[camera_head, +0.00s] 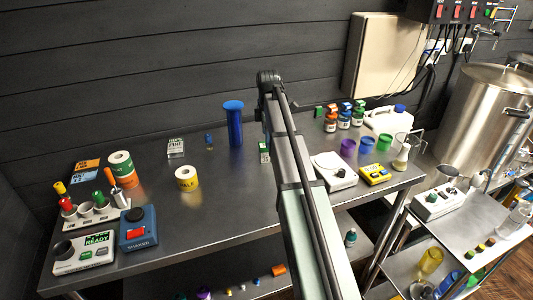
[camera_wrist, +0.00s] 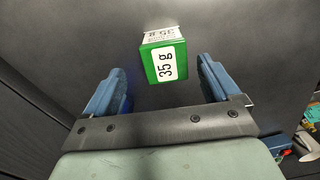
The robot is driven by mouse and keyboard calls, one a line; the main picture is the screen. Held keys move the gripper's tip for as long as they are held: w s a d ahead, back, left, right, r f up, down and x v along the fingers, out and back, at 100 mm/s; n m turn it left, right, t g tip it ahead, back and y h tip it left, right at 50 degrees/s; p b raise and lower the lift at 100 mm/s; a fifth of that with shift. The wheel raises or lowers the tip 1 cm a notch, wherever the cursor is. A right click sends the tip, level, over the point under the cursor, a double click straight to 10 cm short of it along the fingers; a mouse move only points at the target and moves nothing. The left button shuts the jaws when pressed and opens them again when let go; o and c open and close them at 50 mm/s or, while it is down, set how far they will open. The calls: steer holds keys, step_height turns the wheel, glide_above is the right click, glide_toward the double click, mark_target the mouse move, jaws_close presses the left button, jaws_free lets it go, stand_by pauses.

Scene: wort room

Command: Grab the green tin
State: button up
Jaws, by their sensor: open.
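The green tin (camera_wrist: 163,62) is a small box with green sides and a white label reading "35 g". In the wrist view it stands ahead of my gripper (camera_wrist: 161,72), roughly centred between the two blue fingers. The fingers are apart, and neither touches it. In the head view a small green and white box (camera_head: 264,152), which looks like the same tin, stands on the steel table just left of my arm. My gripper's fingers cannot be made out in the head view.
A white scale (camera_head: 334,171) and a yellow device (camera_head: 374,174) sit to the right. Several small bottles (camera_head: 345,119) stand behind. The table's front middle is clear.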

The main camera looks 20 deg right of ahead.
mark_target(266, 151)
steer(key=shift+f, duration=0.95)
steer(key=shift+s+a+f, duration=0.1)
steer(key=shift+a+f, duration=0.1)
steer(key=shift+f, duration=1.1)
steer(key=shift+s+a+f, duration=0.1)
steer(key=shift+a+f, duration=0.05)
steer(key=shift+f, duration=1.15)
steer(key=shift+c, duration=0.2)
steer(key=c, duration=1.1)
